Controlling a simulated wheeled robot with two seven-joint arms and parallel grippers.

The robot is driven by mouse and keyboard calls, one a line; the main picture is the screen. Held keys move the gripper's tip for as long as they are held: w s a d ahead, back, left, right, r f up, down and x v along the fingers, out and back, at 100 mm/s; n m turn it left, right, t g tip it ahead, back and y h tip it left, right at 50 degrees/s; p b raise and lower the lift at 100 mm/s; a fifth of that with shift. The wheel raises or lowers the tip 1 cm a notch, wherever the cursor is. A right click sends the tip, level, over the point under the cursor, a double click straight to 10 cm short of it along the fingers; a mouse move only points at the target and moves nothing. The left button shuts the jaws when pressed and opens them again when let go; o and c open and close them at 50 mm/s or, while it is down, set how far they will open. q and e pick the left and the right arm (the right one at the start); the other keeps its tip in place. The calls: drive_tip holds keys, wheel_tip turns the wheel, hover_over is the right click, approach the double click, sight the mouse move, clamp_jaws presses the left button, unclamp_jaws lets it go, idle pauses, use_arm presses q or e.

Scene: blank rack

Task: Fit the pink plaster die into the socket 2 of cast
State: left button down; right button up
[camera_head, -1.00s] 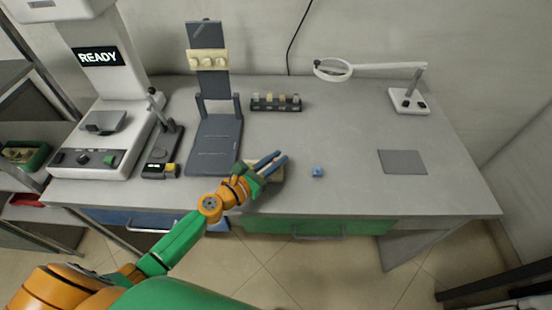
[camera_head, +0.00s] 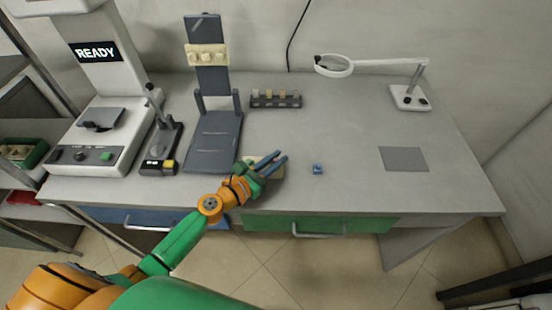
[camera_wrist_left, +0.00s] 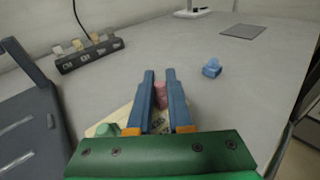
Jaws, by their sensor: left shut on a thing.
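My left gripper (camera_head: 279,158) is low over the front of the bench, its fingers shut on the pink plaster die (camera_wrist_left: 160,95). The die shows as a pink piece between the two blue fingers in the left wrist view (camera_wrist_left: 161,82). The cream cast (camera_wrist_left: 108,125) lies under and beside the fingers, mostly hidden by the gripper; its edge also shows in the head view (camera_head: 279,172). The sockets are hidden, and I cannot tell whether the die touches the cast. My right gripper is not in view.
A small blue piece (camera_head: 318,169) lies right of the gripper. A dark rack with several small pieces (camera_head: 276,99) stands behind. A dark grey stand (camera_head: 212,145) is at left. A grey mat (camera_head: 403,159) and magnifier lamp (camera_head: 334,66) are at right. The bench middle is clear.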

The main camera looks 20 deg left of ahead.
use_arm(q)
drive_tip(key=shift+f+b, duration=0.4)
drive_tip(key=shift+f, duration=0.1)
drive_tip(key=c, duration=0.8)
unclamp_jaws()
drive_tip(key=shift+r, duration=0.1)
drive_tip(key=shift+o, duration=0.2)
drive_tip(key=v, duration=0.7)
drive_tip(key=shift+s, duration=0.1)
